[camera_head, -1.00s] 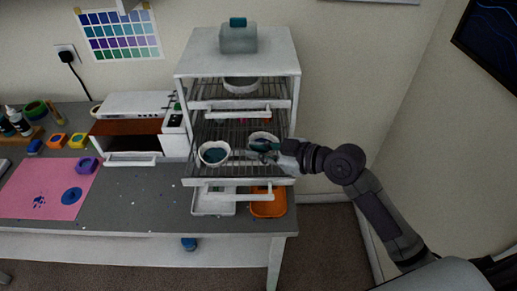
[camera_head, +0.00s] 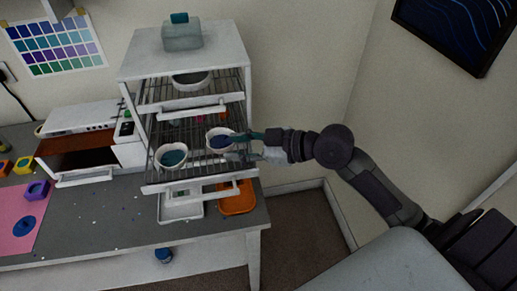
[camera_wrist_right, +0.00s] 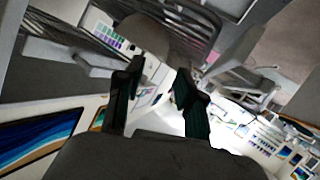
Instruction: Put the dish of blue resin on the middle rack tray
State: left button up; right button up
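A white dish of blue resin (camera_head: 220,139) sits upright on a pulled-out wire rack tray (camera_head: 200,180) of the white cabinet (camera_head: 185,55). A second white dish with teal resin (camera_head: 172,157) stands to its left on the same tray. My right gripper (camera_head: 238,146) is at the right side of the blue dish, its fingers apart; whether they touch the dish cannot be told. In the right wrist view the dark green fingers (camera_wrist_right: 155,88) are apart, with a round grey shape beyond them. My left gripper is not in view.
Another dish (camera_head: 191,79) sits on the rack above. A white tray (camera_head: 180,208) and an orange tray (camera_head: 238,203) lie below the pulled-out rack. A clear container (camera_head: 182,36) stands on the cabinet. Floor to the right is free.

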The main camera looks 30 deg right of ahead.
jog(key=b+v, duration=0.1)
jog(key=v, duration=0.5)
jog(key=shift+b, duration=0.3)
jog(key=shift+s+d, duration=0.1)
